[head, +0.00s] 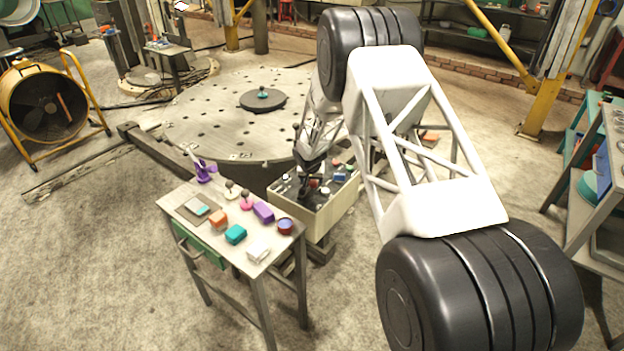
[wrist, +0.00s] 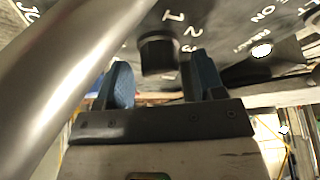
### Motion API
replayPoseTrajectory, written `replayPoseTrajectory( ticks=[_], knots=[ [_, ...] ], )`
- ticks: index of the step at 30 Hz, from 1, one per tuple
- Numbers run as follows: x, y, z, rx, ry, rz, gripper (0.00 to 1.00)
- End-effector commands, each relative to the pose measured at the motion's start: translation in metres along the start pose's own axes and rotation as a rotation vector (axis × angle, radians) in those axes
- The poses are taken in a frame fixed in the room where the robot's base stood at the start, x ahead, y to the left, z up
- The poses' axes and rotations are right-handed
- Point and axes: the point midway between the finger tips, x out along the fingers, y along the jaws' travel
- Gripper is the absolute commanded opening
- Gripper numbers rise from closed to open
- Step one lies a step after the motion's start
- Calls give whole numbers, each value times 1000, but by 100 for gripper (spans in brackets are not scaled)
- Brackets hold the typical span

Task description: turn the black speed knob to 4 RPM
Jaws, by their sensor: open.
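The black speed knob (wrist: 158,52) sits on the dark panel face in the wrist view, with the numbers 1, 2 and 3 printed beside it. Its pointer mark and the 4 cannot be made out. My gripper (wrist: 161,68) is open, with one blue-grey finger to each side of the knob. There are gaps between fingers and knob, and I cannot tell how deep the fingers reach. In the head view my gripper (head: 309,188) is down at the control box (head: 322,219), and the knob cannot be told apart there.
A thick grey metal bar (wrist: 75,70) crosses the wrist view close on the left. A white button (wrist: 262,50) lies to the right. A small table (head: 184,213) with several coloured items stands left of the box. The round perforated plate (head: 215,115) lies behind.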

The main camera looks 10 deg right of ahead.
Motion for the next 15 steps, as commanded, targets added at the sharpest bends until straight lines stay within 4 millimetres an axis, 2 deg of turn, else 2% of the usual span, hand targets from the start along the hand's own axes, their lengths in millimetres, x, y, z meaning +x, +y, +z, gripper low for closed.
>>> replayPoseTrajectory(
  ticks=[2, 10, 15],
  knots=[
    [0, 0, 0, 0, 0, 0, 60],
    [0, 0, 0, 0, 0, 0, 18],
    [0, 0, 0, 2, 0, 1, 16]
  ],
)
